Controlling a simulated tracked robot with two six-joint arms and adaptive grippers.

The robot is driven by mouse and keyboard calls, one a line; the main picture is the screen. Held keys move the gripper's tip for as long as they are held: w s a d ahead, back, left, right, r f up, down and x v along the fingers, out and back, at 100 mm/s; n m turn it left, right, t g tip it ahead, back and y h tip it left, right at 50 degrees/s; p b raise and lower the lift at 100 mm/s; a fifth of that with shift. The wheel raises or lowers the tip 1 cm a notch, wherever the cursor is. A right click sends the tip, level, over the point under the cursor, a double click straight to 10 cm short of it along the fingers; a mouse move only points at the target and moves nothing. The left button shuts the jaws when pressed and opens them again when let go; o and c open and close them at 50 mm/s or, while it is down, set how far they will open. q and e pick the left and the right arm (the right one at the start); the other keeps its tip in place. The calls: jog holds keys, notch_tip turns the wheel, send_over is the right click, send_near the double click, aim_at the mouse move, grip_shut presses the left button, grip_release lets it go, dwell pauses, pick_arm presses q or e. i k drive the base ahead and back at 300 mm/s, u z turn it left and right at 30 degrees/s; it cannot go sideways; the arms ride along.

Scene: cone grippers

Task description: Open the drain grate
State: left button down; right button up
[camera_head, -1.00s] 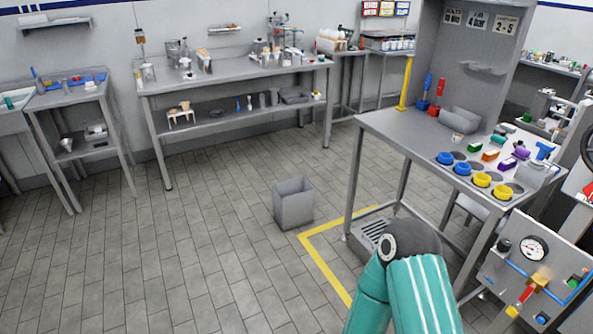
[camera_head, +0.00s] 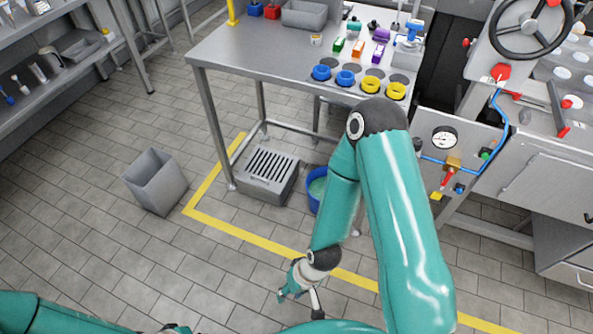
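The drain grate (camera_head: 272,164) is a dark slotted panel on top of a low grey box (camera_head: 262,190) on the floor under the workbench. It lies flat on the box. My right gripper (camera_head: 297,300) hangs low over the floor at the lower middle, in front of the box and apart from it. Its fingers are small and partly hidden by my arm, so I cannot tell its opening. My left arm enters at the lower left. A bit of the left gripper (camera_head: 176,329) shows at the bottom edge, mostly cut off.
A blue bucket (camera_head: 314,190) stands right of the box, partly behind my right arm. A grey bin (camera_head: 155,181) stands to the left. The workbench (camera_head: 225,50) has legs around the box.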

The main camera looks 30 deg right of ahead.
aim_at(268, 169)
jog(key=z, duration=0.4)
jog(key=i, duration=0.95)
jog(key=z, duration=0.55)
jog(key=k, duration=0.75)
jog(key=z, duration=0.25)
jog(key=i, duration=0.75)
jog(key=u, duration=0.15)
